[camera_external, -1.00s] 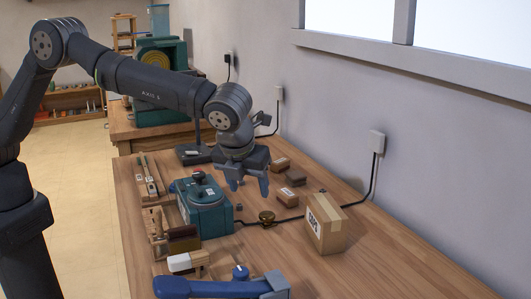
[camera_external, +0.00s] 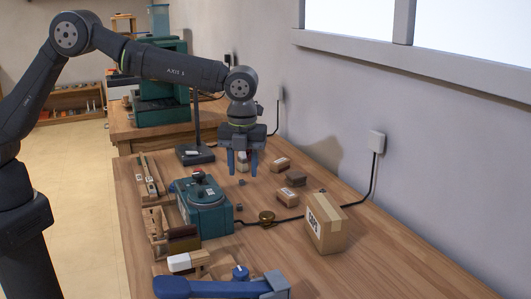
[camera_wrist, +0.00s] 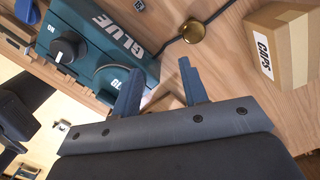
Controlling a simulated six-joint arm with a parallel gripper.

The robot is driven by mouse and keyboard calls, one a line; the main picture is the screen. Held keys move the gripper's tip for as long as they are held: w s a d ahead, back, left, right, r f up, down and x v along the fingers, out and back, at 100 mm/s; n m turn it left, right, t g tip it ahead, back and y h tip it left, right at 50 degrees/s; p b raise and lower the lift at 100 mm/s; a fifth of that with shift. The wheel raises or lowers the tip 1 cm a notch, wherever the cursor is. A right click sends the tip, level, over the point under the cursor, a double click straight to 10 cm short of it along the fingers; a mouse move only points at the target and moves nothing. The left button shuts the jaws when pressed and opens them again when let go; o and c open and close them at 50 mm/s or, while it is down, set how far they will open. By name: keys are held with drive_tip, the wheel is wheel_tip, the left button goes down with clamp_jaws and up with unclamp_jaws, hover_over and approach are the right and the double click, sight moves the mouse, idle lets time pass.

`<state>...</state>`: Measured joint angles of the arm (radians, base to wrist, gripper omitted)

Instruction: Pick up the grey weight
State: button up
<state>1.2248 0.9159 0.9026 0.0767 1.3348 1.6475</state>
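My gripper (camera_external: 243,166) points down above the far part of the wooden table, its two blue fingers apart. The fingers also show apart in the wrist view (camera_wrist: 160,82). A small pale and brown thing (camera_external: 243,158) shows between or behind the fingers; I cannot tell if it is touched. I cannot tell which, if any, is the grey weight.
The teal glue machine (camera_external: 205,208) stands left of centre. A brass disc (camera_external: 266,217) lies by a black cable. A cardboard box (camera_external: 326,225) stands at right, with small brown boxes (camera_external: 291,194) behind it. A black stand (camera_external: 195,152) is near the gripper. The right front table is clear.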

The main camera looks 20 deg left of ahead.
drive_tip(key=w+a+r+n+g+h, duration=0.2)
drive_tip(key=w+a+n+g+h, duration=0.15)
drive_tip(key=w+a, duration=0.7)
drive_tip(key=g, duration=0.1)
approach(239, 204)
drive_tip(key=shift+s+d+f+n+y, duration=0.15)
drive_tip(key=shift+d+f+n, duration=0.1)
drive_tip(key=shift+f, duration=0.35)
drive_tip(key=shift+s+d+f+n+y, duration=0.1)
drive_tip(key=shift+d+f, duration=0.1)
drive_tip(key=shift+f, duration=0.4)
drive_tip(key=shift+x, duration=2.75)
drive_tip(key=shift+s+r, duration=0.1)
drive_tip(key=shift+r, duration=0.05)
clamp_jaws()
